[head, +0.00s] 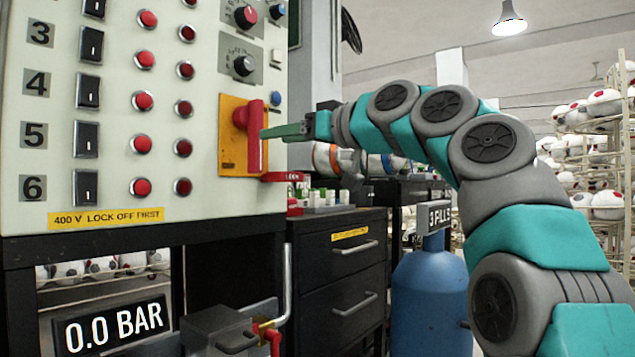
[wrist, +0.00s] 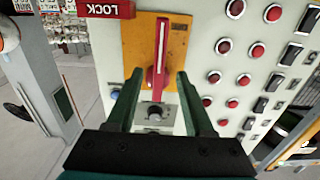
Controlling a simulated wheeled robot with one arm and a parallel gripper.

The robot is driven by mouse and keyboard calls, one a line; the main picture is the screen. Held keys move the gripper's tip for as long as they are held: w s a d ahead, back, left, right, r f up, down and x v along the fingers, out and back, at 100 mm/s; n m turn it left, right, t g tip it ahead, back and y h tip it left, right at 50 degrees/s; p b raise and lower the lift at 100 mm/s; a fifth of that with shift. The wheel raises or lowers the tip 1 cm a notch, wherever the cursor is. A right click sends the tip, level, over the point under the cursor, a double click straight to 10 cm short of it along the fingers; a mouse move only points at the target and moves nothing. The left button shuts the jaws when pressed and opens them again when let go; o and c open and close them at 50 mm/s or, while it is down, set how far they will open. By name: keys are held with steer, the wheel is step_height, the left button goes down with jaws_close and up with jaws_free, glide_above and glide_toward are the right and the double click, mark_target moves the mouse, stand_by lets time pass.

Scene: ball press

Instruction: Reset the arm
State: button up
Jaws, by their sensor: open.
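The red switch handle (head: 255,142) stands vertical on an orange plate (head: 231,160) on the control panel's right side. My gripper (head: 270,132) reaches in from the right, its green fingertips close to the handle. In the wrist view, which is turned upside down against the head view, the open fingers of my gripper (wrist: 158,78) stand on either side of the lower part of the red handle (wrist: 160,60). Gaps show between the handle and both fingers. I cannot tell how deep the fingertips reach. The red LOCK tag (wrist: 106,8) is by the plate.
The panel (head: 60,150) carries switches, red buttons and knobs around the plate. Below are a black drawer cabinet (head: 338,285), a 0.0 BAR display (head: 113,324) and a blue cylinder (head: 432,295). Racks of balls (head: 606,150) stand at right.

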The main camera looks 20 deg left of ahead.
steer(key=w+d+f+m+h, duration=0.1)
steer(key=d+f+m+h, duration=0.3)
steer(key=f, duration=0.7)
steer(key=d+f+m+h, duration=0.25)
steer(key=d+f, duration=0.35)
steer(key=f, duration=0.5)
steer(key=s+d+f+m+g+h, duration=0.25)
steer(key=s+d+f, duration=0.3)
steer(key=f, duration=0.45)
steer(key=s+d+f+m+g+h, duration=0.1)
steer(key=s+d+f+h, duration=0.25)
steer(key=d+f, duration=0.45)
steer(key=s+d+f+m+g+h, duration=0.25)
steer(key=s+d+f, duration=0.45)
steer(key=s+f, duration=0.5)
steer(key=s+d+f+m+g+h, duration=0.1)
steer(key=s+d+f+g+h, duration=0.15)
steer(key=s+d+f, duration=0.95)
steer(key=s+a+r+p, duration=0.1)
steer(key=a+r+p, duration=0.1)
steer(key=r+p, duration=0.4)
steer(key=s+a+r+p, duration=0.1)
steer(key=a+r+p, duration=0.1)
steer(key=r+p, duration=0.5)
step_height(320, 180, up, 3)
steer(key=shift+a+y, duration=0.35)
steer(key=shift+y, duration=0.1)
steer(key=shift+s, duration=0.1)
